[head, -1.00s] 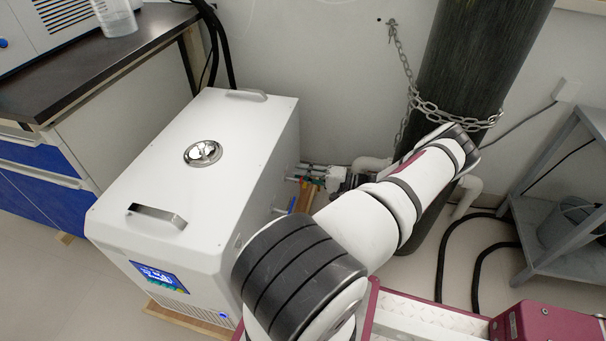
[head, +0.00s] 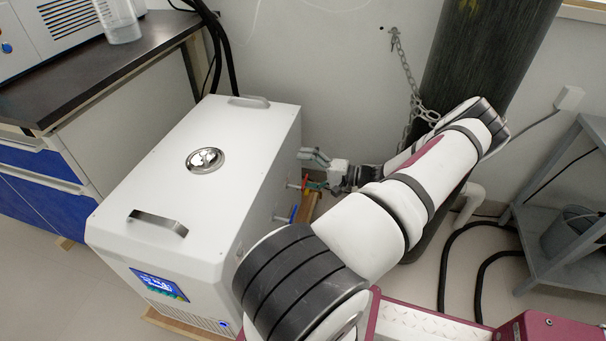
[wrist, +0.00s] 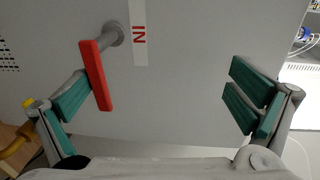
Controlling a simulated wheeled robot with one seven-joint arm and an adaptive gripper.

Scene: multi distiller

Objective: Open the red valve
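The red valve (wrist: 97,75) is a flat red lever on a grey stem, coming out of the light panel beside a label reading "IN". In the head view the red valve (head: 305,182) is a small red spot on the right side of the white machine (head: 245,170). My gripper (wrist: 160,88) is open, its green-padded fingers wide apart. The lever is right beside the left finger, at the inner side of its pad; I cannot tell whether they touch. The right finger is well away from it.
A blue valve handle (head: 293,213) sits nearer on the same machine side. A yellow handle (wrist: 15,147) shows at the lower left of the wrist view. A dark chained cylinder (head: 480,60) and a grey shelf (head: 560,210) stand to the right.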

